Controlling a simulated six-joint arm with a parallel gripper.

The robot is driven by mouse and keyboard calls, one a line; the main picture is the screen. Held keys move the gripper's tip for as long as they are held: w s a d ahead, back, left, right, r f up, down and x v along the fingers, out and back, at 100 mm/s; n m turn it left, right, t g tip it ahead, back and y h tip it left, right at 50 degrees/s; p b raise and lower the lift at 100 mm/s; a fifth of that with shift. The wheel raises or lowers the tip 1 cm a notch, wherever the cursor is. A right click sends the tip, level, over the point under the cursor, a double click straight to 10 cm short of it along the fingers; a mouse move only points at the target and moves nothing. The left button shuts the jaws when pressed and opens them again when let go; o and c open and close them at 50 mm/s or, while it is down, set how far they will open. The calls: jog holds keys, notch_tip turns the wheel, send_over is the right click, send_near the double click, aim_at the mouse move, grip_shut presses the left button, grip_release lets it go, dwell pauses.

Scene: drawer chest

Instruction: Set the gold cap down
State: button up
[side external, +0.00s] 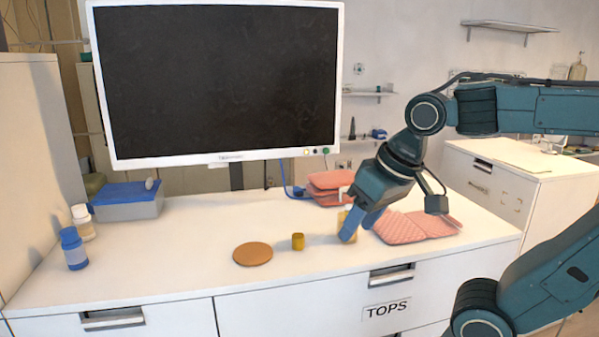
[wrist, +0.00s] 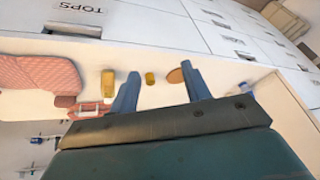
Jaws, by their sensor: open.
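A small gold cylinder, which looks like the gold cap (side external: 298,241), stands on the white counter. In the wrist view the small gold cap (wrist: 150,79) appears between my two fingers, with neither touching it. A larger yellow-gold container (side external: 341,222) stands to its right, partly hidden by my fingers. It shows in the wrist view (wrist: 108,84) just outside the left finger; I cannot tell whether they touch. My gripper (side external: 358,226) is open and empty, tilted down low over the counter by this container; its blue fingers are spread in the wrist view (wrist: 160,75).
A flat brown disc (side external: 253,254) lies left of the cap. Pink quilted cloths (side external: 403,229) lie right of my gripper, with more folded behind (side external: 330,181). A monitor (side external: 215,80) hangs behind. Bottles (side external: 73,249) and a blue-lidded box (side external: 128,207) stand left. The front left counter is clear.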

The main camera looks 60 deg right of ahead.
jog(key=s+f+n, duration=0.1)
jog(key=s+a+n, duration=0.1)
jog(key=n, duration=0.1)
jog(key=shift+s+f+t, duration=0.35)
jog(key=shift+s+t, duration=0.05)
jog(key=shift+c, duration=0.5)
dwell(0.5)
